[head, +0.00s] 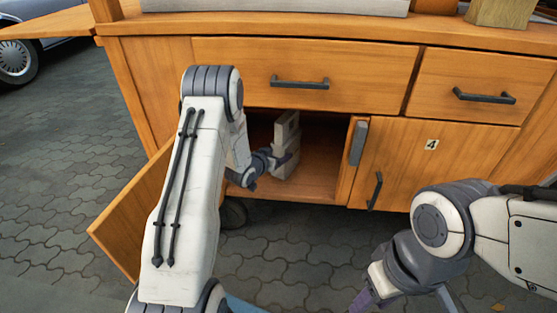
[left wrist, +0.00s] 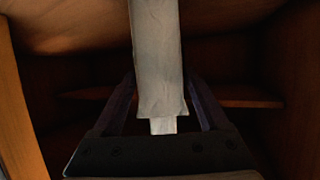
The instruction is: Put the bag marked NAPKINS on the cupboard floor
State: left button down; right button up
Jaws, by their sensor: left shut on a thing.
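A pale grey-white bag (head: 287,132) is upright inside the open cupboard (head: 325,165) in the head view. No lettering on it is readable. My left gripper (head: 281,160) reaches in through the opening and is shut on the bag. In the left wrist view the bag (left wrist: 157,55) stands between the two dark fingers (left wrist: 158,90). I cannot tell whether its bottom touches the cupboard floor (head: 315,188). My right gripper (head: 366,300) is at the bottom edge of the head view, partly cut off, and its opening cannot be made out.
The cupboard door (head: 132,215) stands open on the left, beside my left arm. A closed door marked 4 (head: 431,145) is on the right. Two closed drawers, one of them wide (head: 300,75), are above. A shelf edge (left wrist: 235,98) shows inside the cupboard. Paving is in front.

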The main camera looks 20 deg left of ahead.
pick_arm(q)
jog(key=shift+f, duration=0.15)
grip_release()
